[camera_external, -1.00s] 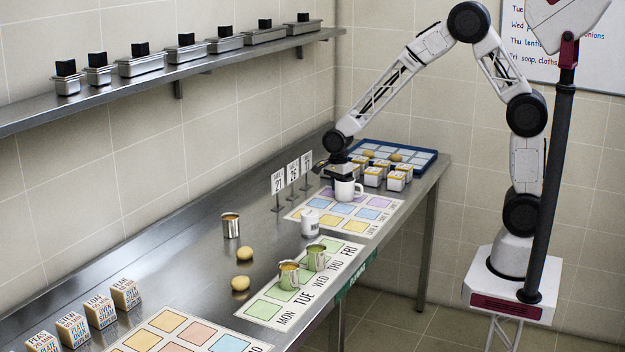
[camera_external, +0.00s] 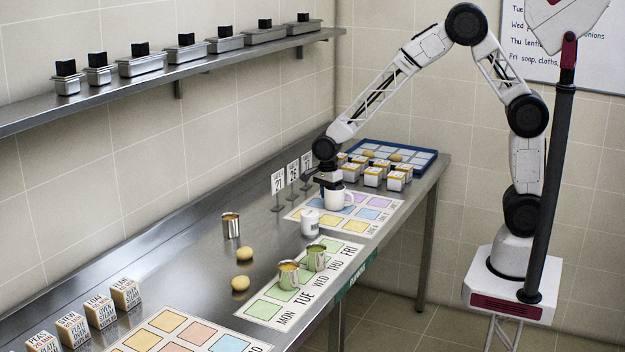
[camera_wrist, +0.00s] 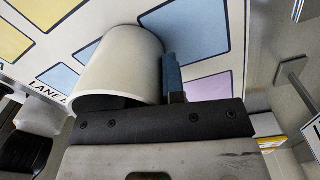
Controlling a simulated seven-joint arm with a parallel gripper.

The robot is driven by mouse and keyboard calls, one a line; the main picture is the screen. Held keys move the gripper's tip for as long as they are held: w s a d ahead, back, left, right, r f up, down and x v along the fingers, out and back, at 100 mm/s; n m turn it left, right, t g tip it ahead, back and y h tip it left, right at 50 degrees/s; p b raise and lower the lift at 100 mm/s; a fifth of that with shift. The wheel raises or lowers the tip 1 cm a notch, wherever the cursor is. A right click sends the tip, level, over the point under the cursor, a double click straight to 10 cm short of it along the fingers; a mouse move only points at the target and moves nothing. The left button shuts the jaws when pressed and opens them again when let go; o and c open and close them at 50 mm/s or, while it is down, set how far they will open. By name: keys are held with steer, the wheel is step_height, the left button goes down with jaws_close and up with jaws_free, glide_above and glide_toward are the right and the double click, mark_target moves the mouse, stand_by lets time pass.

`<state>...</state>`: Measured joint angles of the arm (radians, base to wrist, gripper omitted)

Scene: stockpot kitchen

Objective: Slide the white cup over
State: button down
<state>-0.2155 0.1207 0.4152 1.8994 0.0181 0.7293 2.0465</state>
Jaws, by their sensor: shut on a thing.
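In the wrist view the cup (camera_wrist: 122,62) fills the space beside one blue finger (camera_wrist: 174,78); the other finger is hidden. A smaller white container (camera_external: 310,223) with dark marking stands to the left and nearer the camera, apart from the cup.
Several white boxes (camera_external: 373,177) and a blue tray (camera_external: 424,160) lie behind. Number signs (camera_external: 278,185) stand at the mat's left. Metal cups (camera_external: 289,275) stand on the weekday mat (camera_external: 262,309), with another (camera_external: 231,225) on the bare counter. Yellowish round items (camera_external: 244,254) lie nearby.

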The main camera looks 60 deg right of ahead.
steer(key=shift+a, duration=3.5)
steer(key=c, duration=1.1)
jaws_free()
steer(key=shift+r, duration=0.15)
steer(key=shift+w+r, duration=0.1)
steer(key=shift+r, duration=3.65)
steer(key=shift+r, duration=0.1)
